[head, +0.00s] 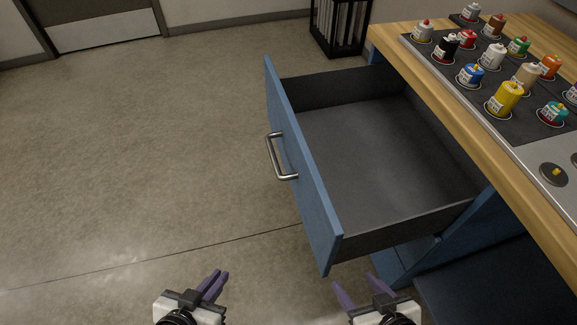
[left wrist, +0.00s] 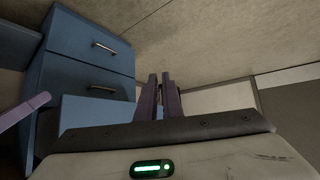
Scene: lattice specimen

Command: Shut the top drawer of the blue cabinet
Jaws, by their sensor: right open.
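The blue cabinet (head: 486,226) stands at the right in the head view, under a wooden top. Its top drawer (head: 378,165) is pulled far out to the left and is empty, with a dark grey inside. The blue drawer front (head: 305,172) bears a metal bar handle (head: 279,157). My left gripper (head: 217,274) is at the bottom, left of the drawer front and apart from it, its fingers close together with nothing seen between them. My right gripper (head: 356,284) is open and empty, below the drawer's near corner. The left wrist view shows two closed cabinet drawers (left wrist: 90,45) with handles.
The wooden worktop (head: 440,95) carries a dark tray with several small coloured bottles, including a yellow one (head: 503,99). A black rack (head: 340,25) stands on the floor behind the drawer. The floor (head: 140,150) left of the drawer is clear.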

